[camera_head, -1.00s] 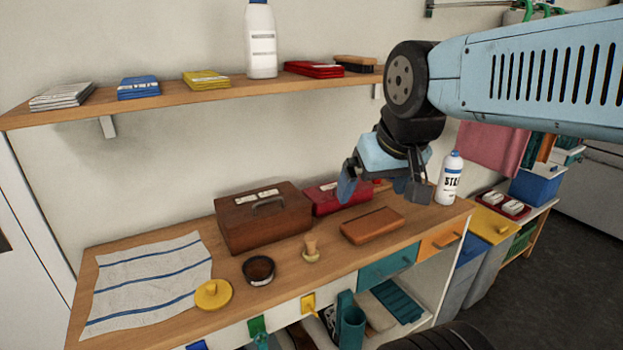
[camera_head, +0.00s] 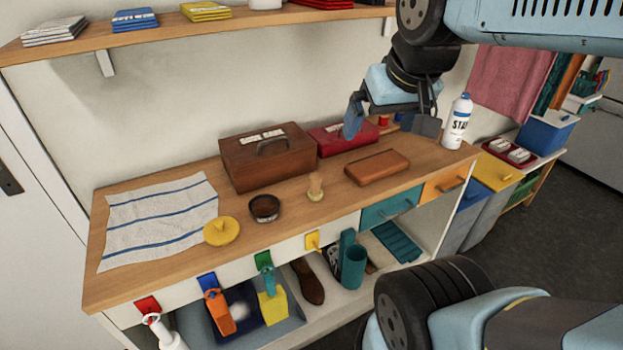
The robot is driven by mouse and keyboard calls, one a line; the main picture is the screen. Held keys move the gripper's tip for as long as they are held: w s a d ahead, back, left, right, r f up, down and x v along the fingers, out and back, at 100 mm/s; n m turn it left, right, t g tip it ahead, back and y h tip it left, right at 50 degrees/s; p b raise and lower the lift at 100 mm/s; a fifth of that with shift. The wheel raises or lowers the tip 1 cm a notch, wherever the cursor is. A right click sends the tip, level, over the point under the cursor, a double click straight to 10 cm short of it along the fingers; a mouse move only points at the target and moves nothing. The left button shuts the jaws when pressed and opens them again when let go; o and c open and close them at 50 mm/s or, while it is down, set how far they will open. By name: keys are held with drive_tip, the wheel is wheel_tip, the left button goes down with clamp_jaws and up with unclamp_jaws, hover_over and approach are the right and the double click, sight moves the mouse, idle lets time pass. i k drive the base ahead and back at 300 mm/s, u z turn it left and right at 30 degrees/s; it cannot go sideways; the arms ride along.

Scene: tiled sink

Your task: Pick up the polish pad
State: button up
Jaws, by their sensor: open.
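What looks like the polish pad, a round yellow disc with a small knob on top (camera_head: 221,231), lies on the wooden bench top between the striped cloth and a dark round bowl. It is fully visible. My gripper (camera_head: 390,120) is at the upper right, above the back right of the bench. Its two fingers are spread and point down with nothing between them. It is well to the right of the yellow pad and apart from it.
Near the pad are the striped cloth (camera_head: 160,222), dark bowl (camera_head: 265,208) and small wooden-handled brush (camera_head: 316,187). A brown box (camera_head: 267,158), red box (camera_head: 342,138), brown block (camera_head: 377,168) and white bottle (camera_head: 458,122) stand farther back or right. A shelf (camera_head: 180,31) runs above.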

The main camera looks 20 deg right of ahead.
sight(314, 193)
drive_tip(key=z, duration=1.6)
drive_tip(key=k, duration=1.3)
drive_tip(key=u, duration=0.3)
drive_tip(key=i, duration=1)
drive_tip(key=u, duration=0.1)
